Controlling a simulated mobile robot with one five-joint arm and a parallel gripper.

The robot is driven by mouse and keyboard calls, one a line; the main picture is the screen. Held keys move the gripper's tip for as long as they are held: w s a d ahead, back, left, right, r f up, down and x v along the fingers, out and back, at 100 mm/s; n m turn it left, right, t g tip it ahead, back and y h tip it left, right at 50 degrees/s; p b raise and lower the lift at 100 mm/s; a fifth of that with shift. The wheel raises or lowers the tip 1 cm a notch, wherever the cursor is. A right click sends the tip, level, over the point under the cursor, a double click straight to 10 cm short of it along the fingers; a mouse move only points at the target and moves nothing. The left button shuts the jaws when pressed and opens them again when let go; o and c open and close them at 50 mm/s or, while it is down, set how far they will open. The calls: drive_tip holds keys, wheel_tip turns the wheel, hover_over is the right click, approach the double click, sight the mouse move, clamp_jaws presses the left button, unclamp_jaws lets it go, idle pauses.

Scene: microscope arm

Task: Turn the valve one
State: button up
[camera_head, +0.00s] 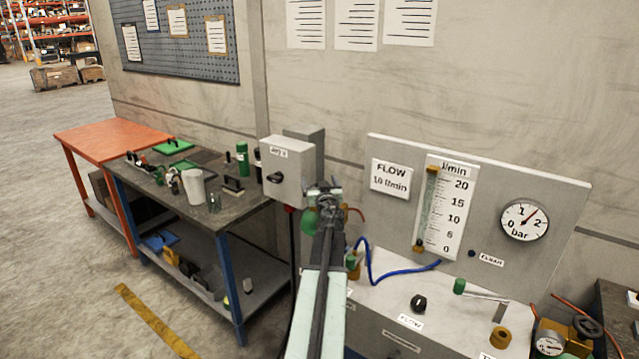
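My gripper (322,192) is at the middle of the view, at the far end of my arm, in front of the grey wall box. Its fingers are too small and dark to tell whether they are open or shut. A green rounded part (309,221) shows just left of my gripper, partly hidden by the arm. No valve is clearly marked "one"; the label on the grey box (285,170) is too small to read surely. A black knob (418,303) sits above a "FLOW" label on the white bench unit. A green-ended lever (460,286) lies to its right.
A panel (390,150) carries a flow tube (426,210) and a round bar gauge (525,220). A blue hose (385,280) curves right of my arm. A workbench (240,200) with a white cup (193,187) stands left. Open floor lies at far left.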

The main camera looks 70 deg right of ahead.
drive_tip(key=v, duration=0.7)
drive_tip(key=shift+s+a, duration=0.2)
drive_tip(key=shift+a, duration=0.15)
